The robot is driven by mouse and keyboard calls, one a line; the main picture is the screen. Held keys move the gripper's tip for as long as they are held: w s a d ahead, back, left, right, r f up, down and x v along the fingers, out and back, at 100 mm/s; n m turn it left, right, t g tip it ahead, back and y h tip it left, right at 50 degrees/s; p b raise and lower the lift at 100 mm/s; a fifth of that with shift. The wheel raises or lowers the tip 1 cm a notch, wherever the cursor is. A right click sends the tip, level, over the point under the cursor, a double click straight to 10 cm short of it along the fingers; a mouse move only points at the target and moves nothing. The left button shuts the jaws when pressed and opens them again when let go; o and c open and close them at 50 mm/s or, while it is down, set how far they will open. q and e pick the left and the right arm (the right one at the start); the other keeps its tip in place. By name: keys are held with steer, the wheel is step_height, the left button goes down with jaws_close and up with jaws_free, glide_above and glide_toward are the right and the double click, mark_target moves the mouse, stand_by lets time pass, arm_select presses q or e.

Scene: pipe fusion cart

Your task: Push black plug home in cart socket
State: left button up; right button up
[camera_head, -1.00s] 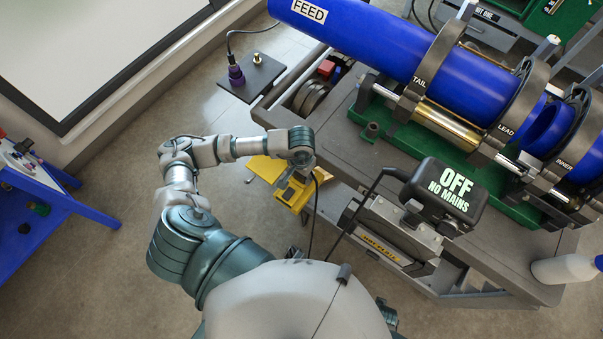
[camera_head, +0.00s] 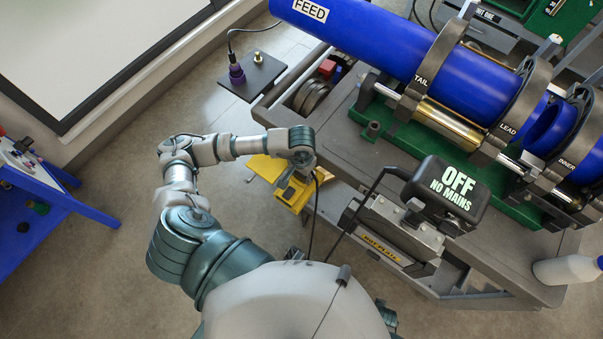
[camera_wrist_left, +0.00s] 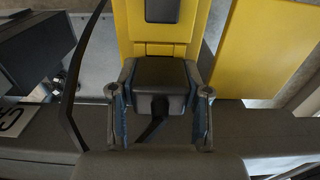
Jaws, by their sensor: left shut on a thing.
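The black plug (camera_wrist_left: 160,78) is between the two fingers of my left gripper (camera_wrist_left: 158,128) in the left wrist view. The gripper is shut on it. The plug's far end meets the yellow socket housing (camera_wrist_left: 166,28), which has a dark panel; how deep the plug sits cannot be told. A black cable leaves the plug's near side. In the head view my left gripper (camera_head: 292,190) is over the yellow housing (camera_head: 268,168) at the cart's left end, and the plug is too small to make out. My right gripper is not in view.
The grey cart (camera_head: 400,150) carries a blue pipe (camera_head: 375,40) in clamps. A black box reading "OFF NO MAINS" (camera_head: 447,190) stands right of my gripper. A black cable (camera_head: 313,220) hangs beside the housing.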

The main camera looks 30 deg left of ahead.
arm_select(q)
steer(key=o, duration=1.2)
steer(key=shift+s+f, duration=0.25)
steer(key=shift+f, duration=0.2)
steer(key=shift+c, duration=0.2)
steer(key=shift+o, duration=0.4)
steer(key=shift+w, duration=0.15)
steer(key=shift+w+r, duration=0.1)
steer(key=shift+r, duration=0.45)
step_height(320, 180, up, 11)
steer(key=shift+f, duration=0.1)
